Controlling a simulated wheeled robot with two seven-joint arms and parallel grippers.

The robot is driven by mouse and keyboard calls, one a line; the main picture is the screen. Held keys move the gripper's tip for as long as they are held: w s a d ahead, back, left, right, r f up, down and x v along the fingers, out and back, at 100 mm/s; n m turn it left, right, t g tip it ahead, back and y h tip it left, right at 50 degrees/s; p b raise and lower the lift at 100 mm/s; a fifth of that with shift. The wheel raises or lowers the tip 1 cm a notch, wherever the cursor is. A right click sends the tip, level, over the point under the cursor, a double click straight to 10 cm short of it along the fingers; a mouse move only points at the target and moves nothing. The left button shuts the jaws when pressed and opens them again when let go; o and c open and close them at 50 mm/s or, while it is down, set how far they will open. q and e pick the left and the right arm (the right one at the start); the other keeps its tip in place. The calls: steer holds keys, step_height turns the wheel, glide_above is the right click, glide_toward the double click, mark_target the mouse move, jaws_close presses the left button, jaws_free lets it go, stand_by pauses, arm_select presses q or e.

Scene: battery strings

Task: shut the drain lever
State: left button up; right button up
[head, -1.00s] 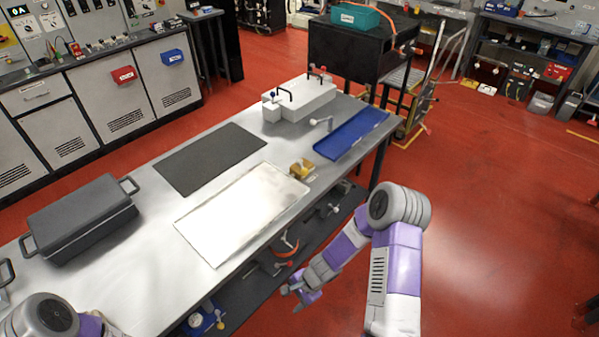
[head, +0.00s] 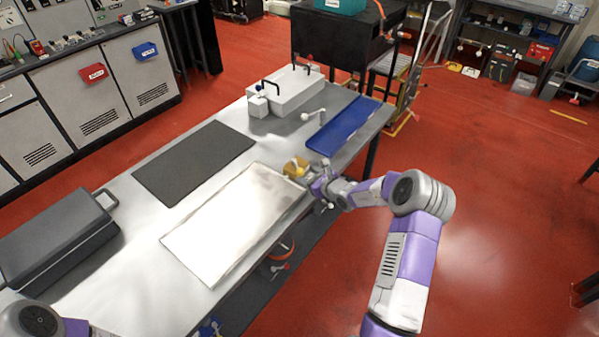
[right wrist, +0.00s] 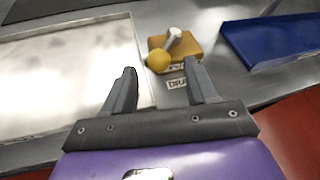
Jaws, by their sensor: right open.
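The drain lever is on a small brass-coloured block (head: 294,169) at the table's front edge, beside the pale tray. In the right wrist view the block (right wrist: 186,48) carries a yellow ball knob (right wrist: 158,62) and a pale stub (right wrist: 174,36). A label partly reading "DRAIN" (right wrist: 178,84) lies in front of it. My right gripper (head: 322,184) is just on the near side of the block. My left gripper is out of view; only part of that arm shows.
A pale metal tray (head: 232,222) lies left of the block, and a blue tray (head: 342,126) lies beyond it. A white box with black handles (head: 290,92) stands at the back. A dark mat (head: 193,162) and a dark case (head: 58,240) are farther left.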

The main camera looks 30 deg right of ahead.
mark_target(303, 173)
steer(key=shift+x, duration=2.5)
steer(key=shift+f, duration=0.1)
jaws_close()
